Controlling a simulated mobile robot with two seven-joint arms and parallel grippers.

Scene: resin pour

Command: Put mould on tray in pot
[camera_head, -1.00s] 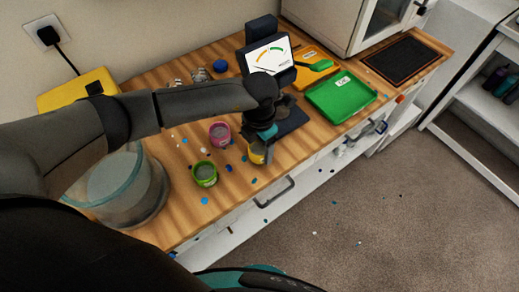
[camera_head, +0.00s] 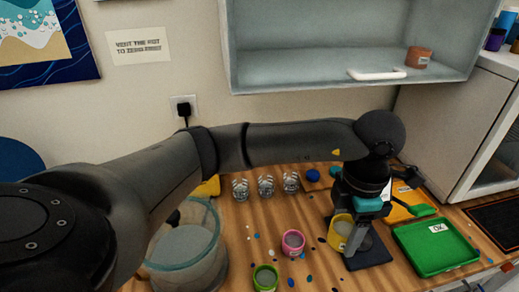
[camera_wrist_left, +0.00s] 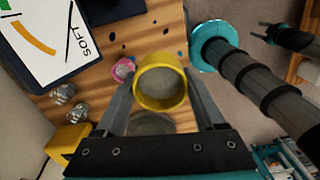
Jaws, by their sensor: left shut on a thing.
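My left gripper (camera_head: 347,236) is shut on a yellow round mould (camera_head: 340,230), near the dark platform in front of the gauge. In the left wrist view the yellow mould (camera_wrist_left: 160,88) sits between the two fingers, with grey material inside. A pink mould (camera_head: 293,242) and a green mould (camera_head: 265,278) stand on the wooden bench to its left. The clear pot (camera_head: 188,250) with a teal rim stands further left, partly behind my arm. The green tray (camera_head: 436,246) lies to the right with a white label. My right gripper (camera_wrist_left: 266,32) shows small in the left wrist view, its fingers apart.
Several clear faceted pieces (camera_head: 266,186) stand at the back of the bench. An orange board (camera_head: 410,205) with a green spoon lies behind the green tray. A black mat (camera_head: 500,222) is at far right. An open wall shelf (camera_head: 300,68) hangs above. Coloured chips are scattered on the wood.

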